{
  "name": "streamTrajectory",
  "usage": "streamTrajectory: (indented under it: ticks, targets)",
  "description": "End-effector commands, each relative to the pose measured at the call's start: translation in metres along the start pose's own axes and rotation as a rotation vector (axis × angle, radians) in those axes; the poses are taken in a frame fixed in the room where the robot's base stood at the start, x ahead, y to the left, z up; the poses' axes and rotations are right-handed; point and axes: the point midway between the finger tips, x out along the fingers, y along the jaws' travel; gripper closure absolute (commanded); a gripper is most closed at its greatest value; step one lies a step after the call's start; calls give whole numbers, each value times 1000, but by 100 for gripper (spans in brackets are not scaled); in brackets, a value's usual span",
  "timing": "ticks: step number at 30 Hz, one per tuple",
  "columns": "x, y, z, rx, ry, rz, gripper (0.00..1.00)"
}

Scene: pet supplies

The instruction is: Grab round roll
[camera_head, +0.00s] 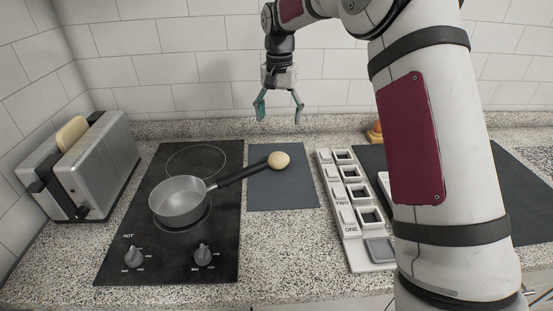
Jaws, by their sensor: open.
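A small round tan roll (279,160) is near the end of the pan's black handle, above the dark grey mat (283,190). Whether it touches the handle or rests on the mat behind it, I cannot tell. My gripper (279,115) hangs above and behind the roll near the tiled wall. Its fingers are spread, point down and hold nothing visible. One finger shows a teal-green face.
A grey pan (181,200) sits on the black cooktop (130,238), its handle reaching over the mat. A toaster (93,165) with bread stands at left. A white labelled rack (345,222) stands right of the mat. My arm hides part of the right counter.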

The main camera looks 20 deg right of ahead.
Motion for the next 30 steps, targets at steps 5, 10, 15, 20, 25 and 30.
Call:
streamTrajectory:
  ticks: [5,10,15,20,25,30]
  targets:
    - [22,-1,-2,8,-8,3,24]
    - [54,-1,-1,7,-9,2,24]
    - [80,-1,-2,6,-6,2,24]
    - [90,-1,-1,7,-6,1,24]
    - [107,1,1,6,-7,2,24]
    - [131,1,3,6,-7,1,24]
